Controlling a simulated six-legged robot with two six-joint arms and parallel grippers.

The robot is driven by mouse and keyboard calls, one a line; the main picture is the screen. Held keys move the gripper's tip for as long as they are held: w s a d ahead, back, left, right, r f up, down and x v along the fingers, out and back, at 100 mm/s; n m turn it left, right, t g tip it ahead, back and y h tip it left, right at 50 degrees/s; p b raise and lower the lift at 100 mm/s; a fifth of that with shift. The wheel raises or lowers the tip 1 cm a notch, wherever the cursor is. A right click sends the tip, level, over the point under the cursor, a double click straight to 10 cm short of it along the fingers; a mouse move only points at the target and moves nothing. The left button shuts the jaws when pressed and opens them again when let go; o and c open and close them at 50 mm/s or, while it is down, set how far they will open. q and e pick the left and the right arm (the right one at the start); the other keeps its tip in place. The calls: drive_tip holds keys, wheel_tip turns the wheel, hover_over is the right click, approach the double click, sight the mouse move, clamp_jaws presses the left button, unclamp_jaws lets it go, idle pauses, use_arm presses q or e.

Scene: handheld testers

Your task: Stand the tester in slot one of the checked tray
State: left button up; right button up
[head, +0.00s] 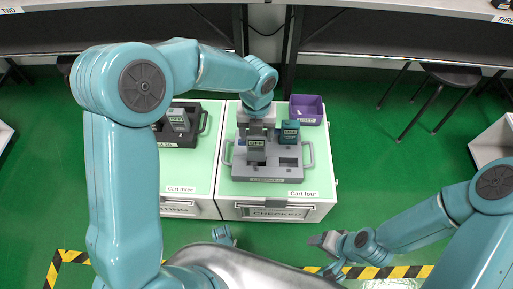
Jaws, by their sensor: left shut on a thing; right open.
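The checked tray (239,171) is a grey tray with side handles on cart four. My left gripper (257,128) reaches down over its left half and is shut on a grey tester (256,150) with a light screen. This tester looks upright at the tray's front left; I cannot tell whether its foot is in a slot or just above it. A teal tester (290,131) stands in the tray's back right. A dark empty slot (288,162) shows at the front right. My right gripper (325,240) is open and empty, low and right of the cart.
A black tray (188,138) on cart three (205,175) holds another grey tester (178,119). A purple bin (307,108) stands at cart four's back right corner. Dark shelves run along the back, with a stool (455,76) at right. Green floor is clear right of cart four.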

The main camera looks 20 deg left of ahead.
sight(256, 145)
use_arm(q)
wheel_tip(256, 145, down, 6)
drive_tip(key=b, duration=0.2)
drive_tip(key=shift+f+b, duration=0.1)
drive_tip(key=shift+b, duration=0.2)
drive_tip(key=o, duration=1.5)
drive_tip(key=shift+o, duration=0.2)
wheel_tip(256, 145, up, 12)
drive_tip(key=p, duration=0.5)
